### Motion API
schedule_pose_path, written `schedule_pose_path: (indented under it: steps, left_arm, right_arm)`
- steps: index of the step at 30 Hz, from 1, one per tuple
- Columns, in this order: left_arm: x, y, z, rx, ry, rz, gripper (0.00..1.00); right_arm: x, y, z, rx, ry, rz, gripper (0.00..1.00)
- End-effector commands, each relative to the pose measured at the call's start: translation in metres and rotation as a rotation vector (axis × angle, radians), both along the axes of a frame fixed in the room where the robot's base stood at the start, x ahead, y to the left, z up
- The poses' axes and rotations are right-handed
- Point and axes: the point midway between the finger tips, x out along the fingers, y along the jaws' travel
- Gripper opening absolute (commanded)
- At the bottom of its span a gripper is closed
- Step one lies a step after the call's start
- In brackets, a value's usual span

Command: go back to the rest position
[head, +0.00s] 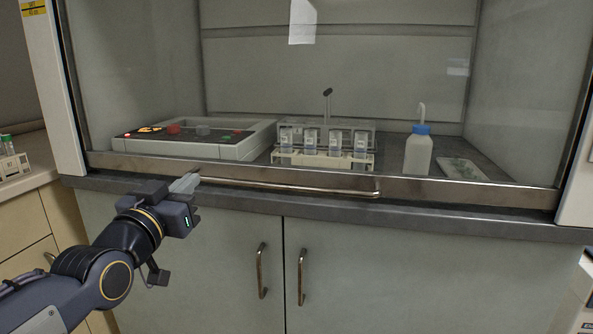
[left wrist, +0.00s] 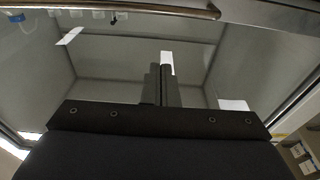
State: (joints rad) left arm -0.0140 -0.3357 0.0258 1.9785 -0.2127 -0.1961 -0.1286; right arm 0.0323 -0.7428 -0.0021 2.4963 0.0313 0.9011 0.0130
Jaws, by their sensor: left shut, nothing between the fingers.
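My left gripper (head: 186,183) is in front of the fume hood's lower edge, left of the sash handle (head: 290,187). Its fingers are shut and nothing is between them. In the left wrist view the closed fingers (left wrist: 160,85) point toward the hood glass, and the handle (left wrist: 150,8) runs along the top of the picture. From these views I cannot tell whether the fingers touch the hood front. My right gripper is in neither view.
Behind the glass sash are a control box (head: 195,146), a rack with several vials (head: 322,158), a blue-capped bottle (head: 418,153) and a tray (head: 462,169). Cabinet doors (head: 220,270) with handles are below. A side counter (head: 30,182) holds another rack at the far left.

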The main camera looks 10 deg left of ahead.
Motion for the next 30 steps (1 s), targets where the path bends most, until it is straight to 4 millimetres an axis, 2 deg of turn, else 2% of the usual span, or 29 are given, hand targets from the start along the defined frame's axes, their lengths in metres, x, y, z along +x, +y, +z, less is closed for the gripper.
schedule_pose_path:
  steps: [2,5,9,12,18,25,26,27,30]
  left_arm:
    - [-0.005,-0.001,-0.014,-0.014,0.050,-0.003,0.00]
    - [-0.021,-0.004,-0.054,-0.052,0.195,-0.017,0.00]
    - [-0.067,-0.019,-0.138,-0.141,0.504,-0.050,0.00]
    - [-0.104,-0.033,-0.189,-0.200,0.699,-0.076,0.00]
    - [-0.168,-0.057,-0.254,-0.280,0.980,-0.120,0.00]
    - [-0.234,-0.082,-0.304,-0.353,1.238,-0.167,0.00]
    - [-0.231,-0.081,-0.283,-0.350,1.229,-0.165,0.00]
    - [-0.230,-0.081,-0.272,-0.349,1.226,-0.164,0.00]
    - [-0.229,-0.081,-0.250,-0.348,1.224,-0.164,0.00]
  right_arm:
    - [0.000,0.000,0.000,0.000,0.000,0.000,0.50]
    - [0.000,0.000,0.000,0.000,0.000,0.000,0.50]
    - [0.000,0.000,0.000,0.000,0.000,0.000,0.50]
    - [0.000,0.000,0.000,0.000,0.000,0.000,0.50]
    - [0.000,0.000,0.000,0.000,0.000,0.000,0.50]
    - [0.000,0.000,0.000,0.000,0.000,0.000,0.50]
    - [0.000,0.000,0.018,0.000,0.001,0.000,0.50]
    - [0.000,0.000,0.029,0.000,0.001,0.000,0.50]
    - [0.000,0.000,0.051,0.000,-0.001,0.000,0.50]
